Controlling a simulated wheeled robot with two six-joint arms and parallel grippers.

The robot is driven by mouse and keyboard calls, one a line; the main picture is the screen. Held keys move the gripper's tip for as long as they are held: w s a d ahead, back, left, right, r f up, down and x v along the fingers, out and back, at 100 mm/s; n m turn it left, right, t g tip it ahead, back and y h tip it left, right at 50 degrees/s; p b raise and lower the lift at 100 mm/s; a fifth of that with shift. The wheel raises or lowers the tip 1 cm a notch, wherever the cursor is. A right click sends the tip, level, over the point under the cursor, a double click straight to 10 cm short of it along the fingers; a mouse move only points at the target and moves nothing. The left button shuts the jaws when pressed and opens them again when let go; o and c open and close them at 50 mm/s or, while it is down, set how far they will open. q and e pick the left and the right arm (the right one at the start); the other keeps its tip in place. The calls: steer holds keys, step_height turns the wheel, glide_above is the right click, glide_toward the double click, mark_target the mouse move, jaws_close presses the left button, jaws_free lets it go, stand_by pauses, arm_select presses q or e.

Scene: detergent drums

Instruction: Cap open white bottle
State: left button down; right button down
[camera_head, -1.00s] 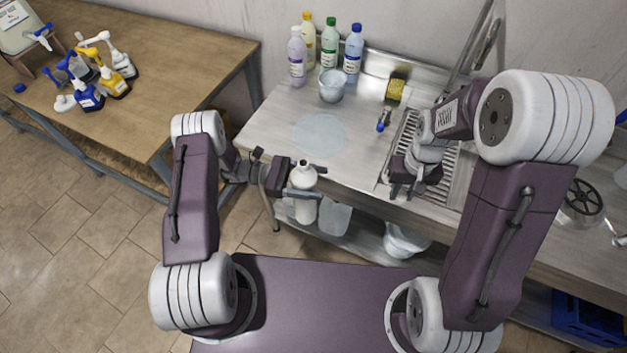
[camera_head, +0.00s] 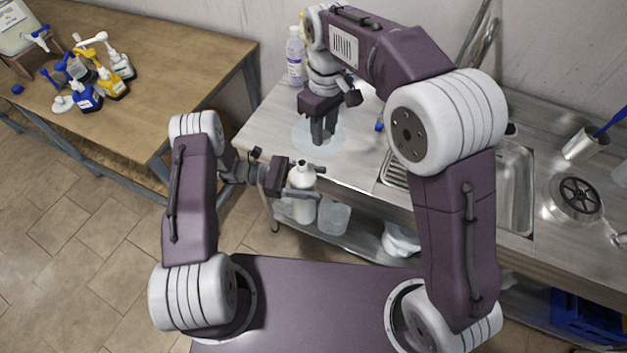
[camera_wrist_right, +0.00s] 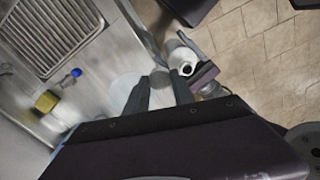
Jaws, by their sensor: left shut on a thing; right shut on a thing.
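The white bottle (camera_head: 302,178) is upright in my left gripper (camera_head: 302,192), which is shut around its upper body in front of the counter's edge. In the right wrist view the bottle (camera_wrist_right: 178,52) shows a dark, open mouth. My right gripper (camera_head: 322,138) points down over the pale round disc (camera_head: 300,138) on the counter, behind the bottle and apart from it. In the right wrist view its fingers (camera_wrist_right: 160,92) are shut on a small pale grey thing (camera_wrist_right: 160,80), seemingly a cap. In the head view my fingers hide that thing.
A lilac bottle (camera_head: 295,58) stands at the back of the counter; my right arm hides other bottles beside it. A yellow sponge (camera_wrist_right: 47,101) and a blue-tipped tool (camera_wrist_right: 75,73) lie near the drain grid (camera_wrist_right: 55,30). Several spray bottles (camera_head: 88,97) stand on the wooden table.

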steer(key=shift+n, duration=0.8)
steer(key=s+a, duration=0.2)
steer(key=a, duration=0.3)
steer(key=shift+s+f, duration=0.1)
steer(key=shift+s, duration=0.3)
steer(key=shift+w, duration=0.1)
steer(key=shift+f, duration=2)
